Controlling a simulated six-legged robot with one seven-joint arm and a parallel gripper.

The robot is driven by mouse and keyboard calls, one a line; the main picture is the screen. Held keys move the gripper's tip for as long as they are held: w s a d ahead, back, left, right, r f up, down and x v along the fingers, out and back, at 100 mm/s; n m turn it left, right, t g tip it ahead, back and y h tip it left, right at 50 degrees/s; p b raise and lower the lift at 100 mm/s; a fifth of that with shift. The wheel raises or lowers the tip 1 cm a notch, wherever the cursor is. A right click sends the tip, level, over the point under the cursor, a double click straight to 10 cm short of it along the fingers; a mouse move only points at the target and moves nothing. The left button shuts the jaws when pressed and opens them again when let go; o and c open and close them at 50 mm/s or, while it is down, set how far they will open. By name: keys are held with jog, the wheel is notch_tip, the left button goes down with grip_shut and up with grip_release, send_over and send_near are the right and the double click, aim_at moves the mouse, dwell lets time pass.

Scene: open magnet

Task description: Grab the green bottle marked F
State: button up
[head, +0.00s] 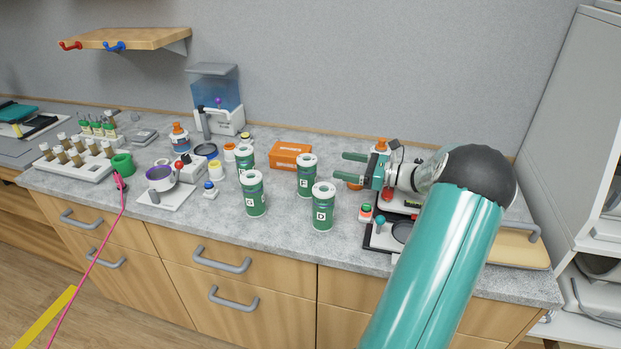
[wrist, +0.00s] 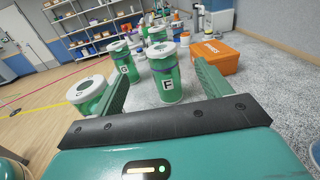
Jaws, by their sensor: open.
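The green bottle marked F (head: 306,178) stands upright on the grey counter, with a white lid and a white label. My gripper (head: 341,167) is open and empty, just right of it in the head view, with its fingers pointing left toward it. In the wrist view bottle F (wrist: 170,82) shows ahead, between the two fingers and beyond their tips. It appears apart from both fingers.
Similar green bottles stand close by: D (head: 323,208) in front, G (head: 254,195) to the left, and another (head: 245,163) behind G. An orange box (head: 290,155) lies behind F. In the wrist view bottle D (wrist: 88,93) is beside the left finger.

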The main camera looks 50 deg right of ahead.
send_near(301, 157)
jog(key=x, duration=0.5)
jog(key=shift+x, duration=2.5)
jog(key=shift+a+f, duration=0.1)
jog(key=shift+f, duration=0.05)
jog(key=c, duration=1.6)
jog(key=shift+c, duration=0.4)
